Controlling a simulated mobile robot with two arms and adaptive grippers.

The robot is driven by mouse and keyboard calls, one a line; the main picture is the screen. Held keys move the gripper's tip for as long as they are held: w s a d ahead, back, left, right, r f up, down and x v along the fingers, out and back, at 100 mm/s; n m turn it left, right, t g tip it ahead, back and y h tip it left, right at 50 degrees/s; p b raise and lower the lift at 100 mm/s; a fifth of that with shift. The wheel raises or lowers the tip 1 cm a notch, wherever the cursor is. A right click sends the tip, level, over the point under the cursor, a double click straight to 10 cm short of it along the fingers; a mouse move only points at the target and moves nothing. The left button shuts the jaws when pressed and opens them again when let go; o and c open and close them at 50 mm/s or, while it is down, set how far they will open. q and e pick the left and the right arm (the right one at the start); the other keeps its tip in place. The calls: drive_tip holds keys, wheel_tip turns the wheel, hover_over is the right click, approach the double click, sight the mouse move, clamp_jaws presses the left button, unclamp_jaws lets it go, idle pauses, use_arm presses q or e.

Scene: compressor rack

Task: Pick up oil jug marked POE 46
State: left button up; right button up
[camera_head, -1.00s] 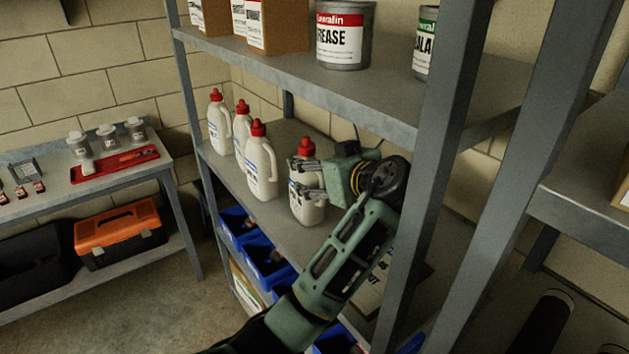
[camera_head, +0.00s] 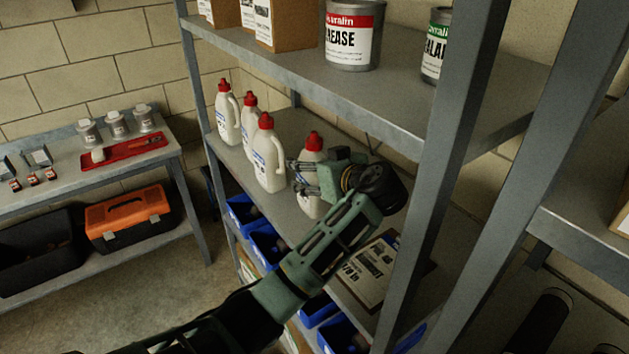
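Several white oil jugs with red caps stand upright in a line on the middle shelf (camera_head: 283,203). The rightmost jug (camera_head: 314,156) is partly hidden by my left gripper (camera_head: 297,177). The gripper's two fingers are apart, one above the other, at that jug's body and pointing left. Whether they press on the jug cannot be seen. To its left stand a front jug (camera_head: 268,165), another jug (camera_head: 249,127) and a far-left jug (camera_head: 228,117). The jug labels are too small to read, so I cannot tell which is POE 46. My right gripper is not in view.
A grey rack post (camera_head: 440,170) stands right of my arm. The upper shelf (camera_head: 300,70) holds boxes and a grease can (camera_head: 352,38). Blue bins (camera_head: 268,246) sit below. A workbench (camera_head: 80,180) with a red tray (camera_head: 125,150) stands at left.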

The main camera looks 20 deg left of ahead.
use_arm(q)
clamp_jaws()
drive_tip(key=shift+w+r, duration=0.1)
drive_tip(key=shift+r, duration=0.05)
idle(0.6)
